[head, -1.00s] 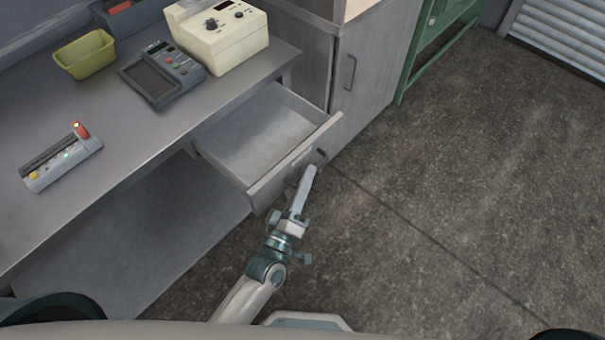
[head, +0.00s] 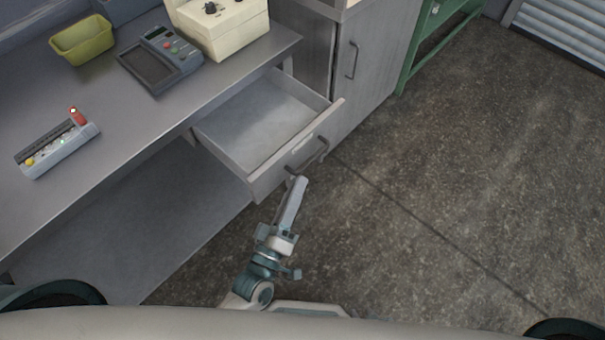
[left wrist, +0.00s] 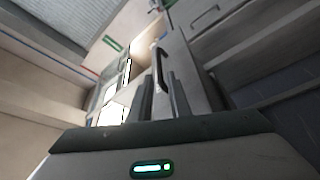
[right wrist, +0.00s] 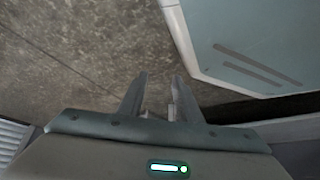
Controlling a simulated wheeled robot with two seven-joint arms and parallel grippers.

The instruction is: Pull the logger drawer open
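The drawer (head: 262,128) under the bench is pulled out and empty inside. Its front has a dark bar handle (head: 307,158), which also shows in the left wrist view (left wrist: 161,70). My left gripper (head: 301,182) is just in front of the handle, slightly below it in the head view. In the left wrist view its fingers (left wrist: 158,98) are apart with the handle lined up ahead between them; it appears clear of the handle. My right gripper (right wrist: 160,90) is open and empty over the floor, and is outside the head view.
The bench top (head: 100,130) holds a logger-like device with a screen (head: 160,60), a cream box (head: 220,28), a green bin (head: 82,40) and a small grey unit with a red cap (head: 57,147). A cabinet (head: 365,75) stands beyond the drawer. Floor to the right is clear.

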